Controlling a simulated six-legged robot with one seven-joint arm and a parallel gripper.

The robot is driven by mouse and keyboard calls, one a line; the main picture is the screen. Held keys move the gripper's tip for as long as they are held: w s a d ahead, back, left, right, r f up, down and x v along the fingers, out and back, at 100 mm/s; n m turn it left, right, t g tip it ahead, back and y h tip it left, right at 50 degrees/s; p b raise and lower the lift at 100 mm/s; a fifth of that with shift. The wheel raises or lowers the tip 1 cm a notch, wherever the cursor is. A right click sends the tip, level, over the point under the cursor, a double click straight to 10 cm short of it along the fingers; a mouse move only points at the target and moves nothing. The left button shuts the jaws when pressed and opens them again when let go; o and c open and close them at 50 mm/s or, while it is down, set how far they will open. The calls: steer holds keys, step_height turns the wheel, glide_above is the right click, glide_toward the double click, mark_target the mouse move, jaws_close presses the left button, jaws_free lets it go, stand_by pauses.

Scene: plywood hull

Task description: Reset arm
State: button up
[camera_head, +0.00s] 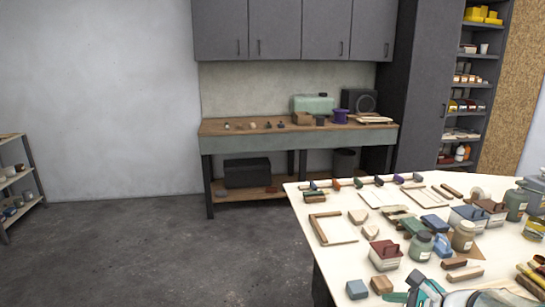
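My arm and my gripper do not show in the head view, so their pose and opening cannot be seen. No object is named by the task. The head view looks over a cream-topped table (302,206) at the lower right and a workbench (226,144) against the far wall.
Grey cabinets (275,30) hang above the workbench. A shelf unit (464,100) stands at right, a low rack (18,180) at left. Bare floor (150,250) lies left of the table.

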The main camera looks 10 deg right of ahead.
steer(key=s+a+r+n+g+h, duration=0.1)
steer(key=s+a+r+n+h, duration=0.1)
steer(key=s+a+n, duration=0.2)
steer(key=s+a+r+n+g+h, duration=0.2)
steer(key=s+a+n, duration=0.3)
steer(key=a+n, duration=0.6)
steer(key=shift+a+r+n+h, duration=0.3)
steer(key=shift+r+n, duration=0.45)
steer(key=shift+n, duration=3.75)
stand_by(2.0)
